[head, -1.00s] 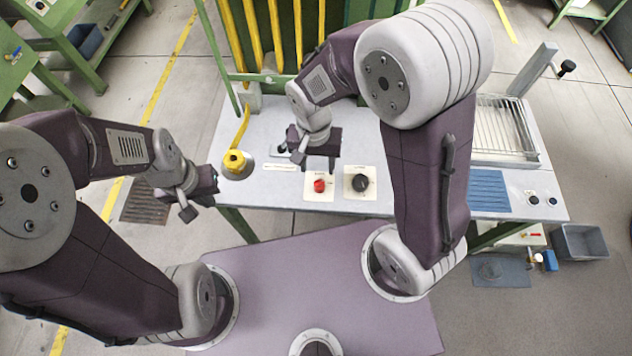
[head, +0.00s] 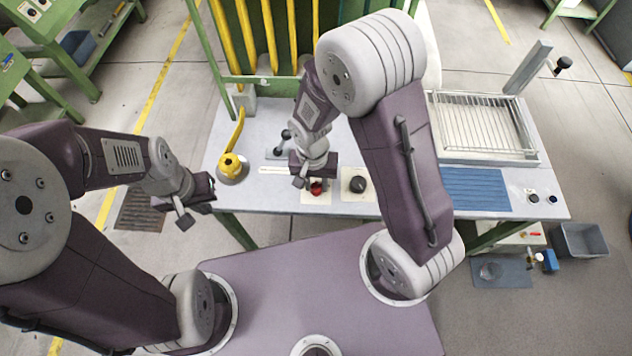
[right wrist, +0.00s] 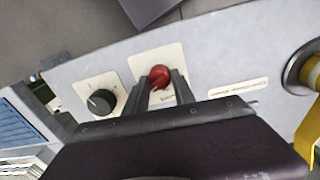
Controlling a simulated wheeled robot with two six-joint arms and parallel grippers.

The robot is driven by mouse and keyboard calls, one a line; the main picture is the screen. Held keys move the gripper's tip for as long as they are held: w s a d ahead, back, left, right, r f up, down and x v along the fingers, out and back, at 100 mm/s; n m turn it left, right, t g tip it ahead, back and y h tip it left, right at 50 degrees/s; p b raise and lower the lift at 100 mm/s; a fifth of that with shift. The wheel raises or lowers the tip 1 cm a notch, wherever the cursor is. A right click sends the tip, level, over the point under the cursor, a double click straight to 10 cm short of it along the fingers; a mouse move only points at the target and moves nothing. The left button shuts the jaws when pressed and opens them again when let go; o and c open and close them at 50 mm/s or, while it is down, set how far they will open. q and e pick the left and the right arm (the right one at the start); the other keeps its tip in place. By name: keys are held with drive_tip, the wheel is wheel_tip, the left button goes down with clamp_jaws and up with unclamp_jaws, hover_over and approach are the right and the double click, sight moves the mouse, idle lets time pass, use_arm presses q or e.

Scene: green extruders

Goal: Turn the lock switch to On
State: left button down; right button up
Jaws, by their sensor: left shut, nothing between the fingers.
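A red knob switch (head: 317,189) sits on a cream square plate on the workbench; it also shows in the right wrist view (right wrist: 159,76). A black knob (head: 357,184) on its own cream plate is beside it, also in the right wrist view (right wrist: 102,101). The plates' lettering is too small to read, so I cannot tell which is the lock switch. My right gripper (right wrist: 161,80) is open, its fingers on either side of the red knob; contact is not clear. My left gripper (head: 204,193) is shut and empty, off the bench's front left edge.
A yellow handle on a round base (head: 231,166) stands left on the bench (head: 410,207). A black-knobbed lever (head: 284,137) is behind my right gripper. A wire rack (head: 485,125) and blue ribbed mat (head: 476,188) lie to the right. Yellow bars stand behind.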

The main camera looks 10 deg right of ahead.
clamp_jaws()
drive_tip(key=shift+n, duration=0.4)
drive_tip(key=shift+r+n+p, duration=0.1)
drive_tip(key=shift+n+p, duration=0.2)
drive_tip(key=shift+p, duration=0.05)
drive_tip(key=n+p, duration=0.1)
drive_tip(key=n, duration=0.3)
drive_tip(key=shift+a+p, duration=0.1)
drive_tip(key=shift+p, duration=0.3)
drive_tip(key=n+p, duration=0.1)
drive_tip(key=n, duration=0.2)
drive_tip(key=shift+n, duration=0.4)
drive_tip(key=shift+a+n+t+p, duration=0.1)
drive_tip(key=shift+n+t+p, duration=0.35)
drive_tip(key=shift+n, duration=0.95)
drive_tip(key=o, duration=1.1)
unclamp_jaws()
drive_tip(key=shift+c, duration=0.2)
